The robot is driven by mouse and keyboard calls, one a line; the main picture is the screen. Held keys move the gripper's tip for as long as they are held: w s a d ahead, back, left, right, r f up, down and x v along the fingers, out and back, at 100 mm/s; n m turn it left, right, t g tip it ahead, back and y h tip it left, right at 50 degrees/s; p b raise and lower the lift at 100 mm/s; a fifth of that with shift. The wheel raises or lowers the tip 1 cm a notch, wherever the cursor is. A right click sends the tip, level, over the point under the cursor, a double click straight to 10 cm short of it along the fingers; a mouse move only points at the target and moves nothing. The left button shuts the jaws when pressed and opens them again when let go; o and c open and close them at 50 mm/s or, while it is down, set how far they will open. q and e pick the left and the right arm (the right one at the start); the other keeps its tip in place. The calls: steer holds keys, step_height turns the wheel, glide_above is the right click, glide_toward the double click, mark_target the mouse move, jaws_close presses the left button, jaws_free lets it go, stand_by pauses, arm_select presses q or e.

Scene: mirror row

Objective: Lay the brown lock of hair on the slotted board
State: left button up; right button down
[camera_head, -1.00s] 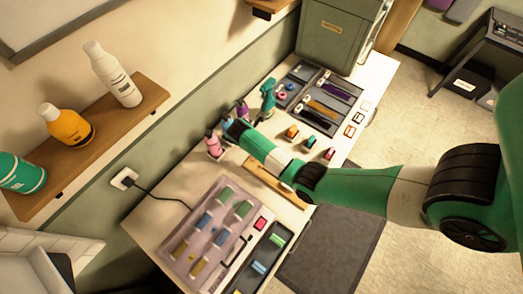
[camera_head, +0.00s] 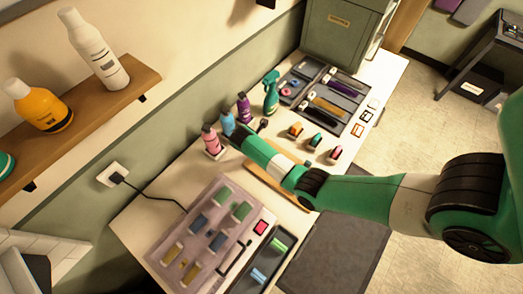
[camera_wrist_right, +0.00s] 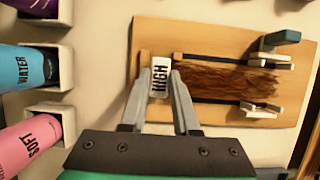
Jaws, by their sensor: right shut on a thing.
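The brown lock of hair (camera_wrist_right: 228,83) has a white end tab marked HIGH (camera_wrist_right: 159,78). In the right wrist view my right gripper (camera_wrist_right: 162,88) is shut on that tab. The lock stretches to the right over the wooden slotted board (camera_wrist_right: 205,32), between two dark slots with white clips at their right ends. I cannot tell whether it touches the board or hovers just above it. In the head view the board (camera_head: 263,183) is partly covered by my right arm. The right gripper's tips and the lock are hidden there. My left gripper is not in view.
A pink bottle (camera_head: 212,143), a blue bottle (camera_head: 227,122) and a purple bottle (camera_head: 243,107) stand along the wall side. A green spray bottle (camera_head: 271,93) stands behind. A lilac tray (camera_head: 222,188) of rollers is in front. Small colored rollers (camera_head: 315,141) lie right of the arm.

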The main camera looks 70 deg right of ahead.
steer(key=shift+f, duration=0.4)
steer(key=shift+f, duration=0.2)
stand_by(0.3)
steer(key=shift+c, duration=1.7)
jaws_free()
steer(key=shift+r, duration=0.1)
step_height(320, 180, up, 7)
steer(key=p, duration=0.7)
